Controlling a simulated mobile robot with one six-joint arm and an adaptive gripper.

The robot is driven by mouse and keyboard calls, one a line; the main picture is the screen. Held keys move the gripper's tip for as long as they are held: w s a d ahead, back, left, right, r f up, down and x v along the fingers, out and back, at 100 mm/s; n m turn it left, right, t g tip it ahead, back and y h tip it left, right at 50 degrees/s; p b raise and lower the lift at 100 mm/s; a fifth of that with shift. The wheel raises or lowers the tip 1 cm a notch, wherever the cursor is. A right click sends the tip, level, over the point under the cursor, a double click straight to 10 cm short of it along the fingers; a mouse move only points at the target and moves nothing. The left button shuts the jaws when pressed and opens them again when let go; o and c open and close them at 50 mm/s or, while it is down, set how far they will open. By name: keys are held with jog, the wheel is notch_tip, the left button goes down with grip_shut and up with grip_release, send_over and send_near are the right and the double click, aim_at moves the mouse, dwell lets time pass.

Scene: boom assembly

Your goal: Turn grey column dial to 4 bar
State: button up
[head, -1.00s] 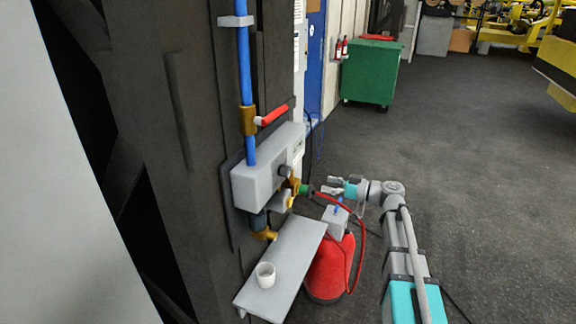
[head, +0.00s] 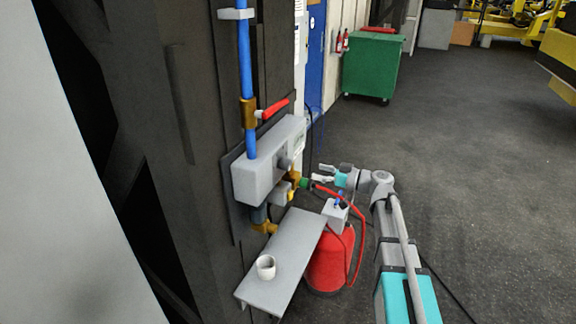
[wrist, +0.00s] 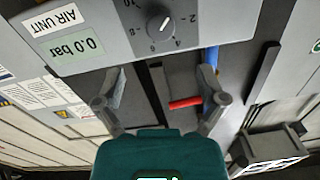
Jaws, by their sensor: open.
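The grey column dial (wrist: 160,25) is a dark round knob on the grey air unit, with numbers around it. It appears upside down in the wrist view, where the display (wrist: 88,44) reads 0.0 bar. A light mark shows on the knob, but its exact setting is hard to read. In the head view the knob (head: 285,164) is on the right face of the grey air unit (head: 262,170). My gripper (wrist: 163,72) is open, its two fingers apart and empty, apart from the dial. In the head view my gripper (head: 322,173) is just right of the unit.
A red-handled valve (head: 272,109) sits on the blue pipe above the unit. Below are a grey shelf (head: 285,255) with a white cup (head: 266,267), and a red tank (head: 330,260) with a red hose. A green bin (head: 370,68) stands behind; the floor to the right is open.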

aim_at(290, 165)
jog(key=x, duration=1)
jog(key=shift+w+a+f, duration=0.1)
jog(key=shift+a, duration=0.2)
jog(key=c, duration=1.1)
